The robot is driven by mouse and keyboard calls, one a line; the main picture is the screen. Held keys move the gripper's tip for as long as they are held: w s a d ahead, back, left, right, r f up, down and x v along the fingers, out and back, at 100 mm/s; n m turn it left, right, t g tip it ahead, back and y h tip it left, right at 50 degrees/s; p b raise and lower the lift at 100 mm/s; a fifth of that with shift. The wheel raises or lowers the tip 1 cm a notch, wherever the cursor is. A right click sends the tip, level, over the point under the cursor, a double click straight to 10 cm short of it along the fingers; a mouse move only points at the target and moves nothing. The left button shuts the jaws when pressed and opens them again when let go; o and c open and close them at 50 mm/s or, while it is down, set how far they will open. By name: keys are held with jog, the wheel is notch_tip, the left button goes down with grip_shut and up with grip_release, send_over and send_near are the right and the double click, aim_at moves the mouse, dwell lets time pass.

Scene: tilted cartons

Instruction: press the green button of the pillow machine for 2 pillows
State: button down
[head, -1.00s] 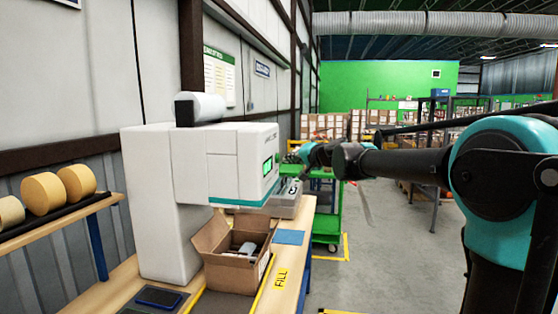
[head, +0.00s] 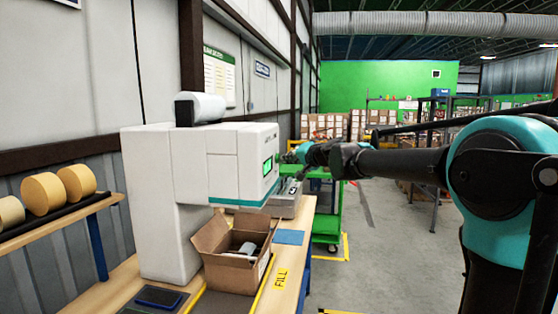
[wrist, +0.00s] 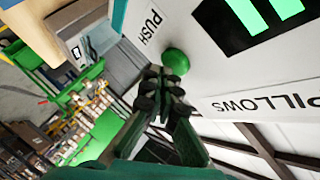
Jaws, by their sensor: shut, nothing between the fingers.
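The white pillow machine (head: 190,185) stands on the bench in the head view, with a lit green display (head: 268,164) on its front face. In the wrist view the round green button (wrist: 176,61) sits on that face, beside the word PUSH. The display (wrist: 258,22) is partly cut off there and I cannot read its number. My gripper (wrist: 163,88) is shut and empty, its fingertips right by the button's lower edge. I cannot tell whether they touch it. In the head view my gripper is small and near the machine's front.
An open brown carton (head: 232,268) with items inside stands on the bench below the machine's head, near the yellow FILL mark (head: 281,279). A green cart (head: 327,215) stands beyond the bench.

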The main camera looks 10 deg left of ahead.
jog(key=shift+a, duration=0.5)
dwell(0.4)
jog(key=shift+d, duration=0.9)
jog(key=shift+d, duration=0.1)
jog(key=d, duration=0.4)
jog(key=shift+s+d, duration=0.1)
jog(key=shift+d, duration=0.3)
dwell(0.7)
